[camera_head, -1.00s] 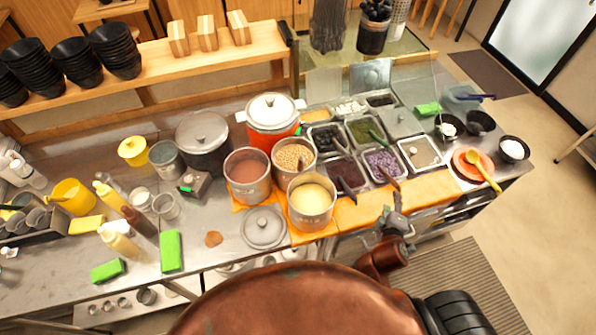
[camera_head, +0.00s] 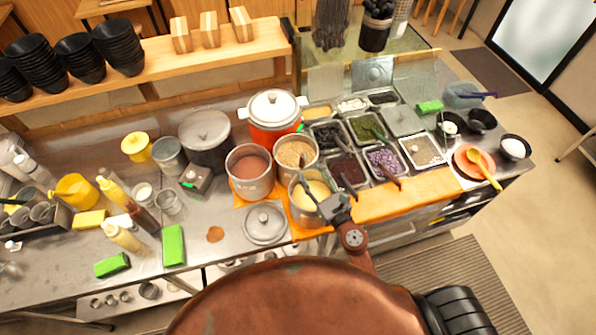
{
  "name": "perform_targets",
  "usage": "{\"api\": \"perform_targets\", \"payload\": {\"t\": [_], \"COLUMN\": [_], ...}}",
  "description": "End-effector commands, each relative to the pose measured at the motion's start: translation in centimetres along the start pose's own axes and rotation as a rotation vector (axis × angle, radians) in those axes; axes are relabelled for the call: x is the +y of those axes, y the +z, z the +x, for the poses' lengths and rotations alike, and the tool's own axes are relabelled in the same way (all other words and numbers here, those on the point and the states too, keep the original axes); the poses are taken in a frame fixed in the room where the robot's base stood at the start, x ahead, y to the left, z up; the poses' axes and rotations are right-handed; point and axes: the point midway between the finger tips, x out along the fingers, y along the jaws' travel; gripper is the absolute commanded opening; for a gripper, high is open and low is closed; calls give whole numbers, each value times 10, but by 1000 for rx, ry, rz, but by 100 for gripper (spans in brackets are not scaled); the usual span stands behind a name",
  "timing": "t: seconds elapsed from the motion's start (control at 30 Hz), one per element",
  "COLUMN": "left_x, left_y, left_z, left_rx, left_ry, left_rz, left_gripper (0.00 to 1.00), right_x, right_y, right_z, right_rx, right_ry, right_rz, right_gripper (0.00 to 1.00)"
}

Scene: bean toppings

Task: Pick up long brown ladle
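A long brown ladle handle (camera_head: 393,181) sticks out of the tray of purple beans (camera_head: 381,161) and leans over its front edge. A darker handle (camera_head: 347,185) sticks out of the dark red bean tray (camera_head: 341,168) to its left. My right gripper (camera_head: 325,194) is over the pot of yellow contents (camera_head: 309,213), left of the brown handle and apart from it. Its fingers look spread, with nothing seen between them. It hides part of the pot. My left gripper is not in view.
Topping trays stand behind the orange cloth (camera_head: 405,200). A pot of tan beans (camera_head: 295,153) and a reddish-brown pot (camera_head: 250,170) stand close by. A loose lid (camera_head: 265,224) lies on the counter. An orange plate with a yellow spoon (camera_head: 484,172) is at the right.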

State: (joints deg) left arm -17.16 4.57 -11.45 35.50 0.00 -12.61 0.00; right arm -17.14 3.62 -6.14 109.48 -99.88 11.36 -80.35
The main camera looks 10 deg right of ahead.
Motion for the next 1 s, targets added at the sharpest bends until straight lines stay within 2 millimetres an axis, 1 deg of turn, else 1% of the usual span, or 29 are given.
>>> {"api": "perform_targets", "payload": {"t": [0.03, 0.23, 0.4, 0.5, 0.6, 0.8, 1.0], "left_x": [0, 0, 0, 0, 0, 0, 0], "left_y": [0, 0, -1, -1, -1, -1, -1], "left_z": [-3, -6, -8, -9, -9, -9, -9], "left_rx": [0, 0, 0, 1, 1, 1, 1], "left_ry": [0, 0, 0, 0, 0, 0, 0], "left_rz": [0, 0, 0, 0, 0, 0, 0], "left_gripper": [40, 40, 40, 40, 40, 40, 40], "right_x": [0, -1, -2, -2, -2, -2, -2], "right_y": [2, 2, 1, 0, -1, -1, -1], "right_z": [7, 28, 54, 63, 67, 67, 67], "right_rx": [-2, -3, -4, -3, -2, -2, -2], "right_ry": [-1, -2, -3, -3, -3, -3, -3], "right_rz": [1, 5, 7, 6, 6, 6, 6], "right_gripper": [40, 40, 40, 40, 40, 39, 25]}}
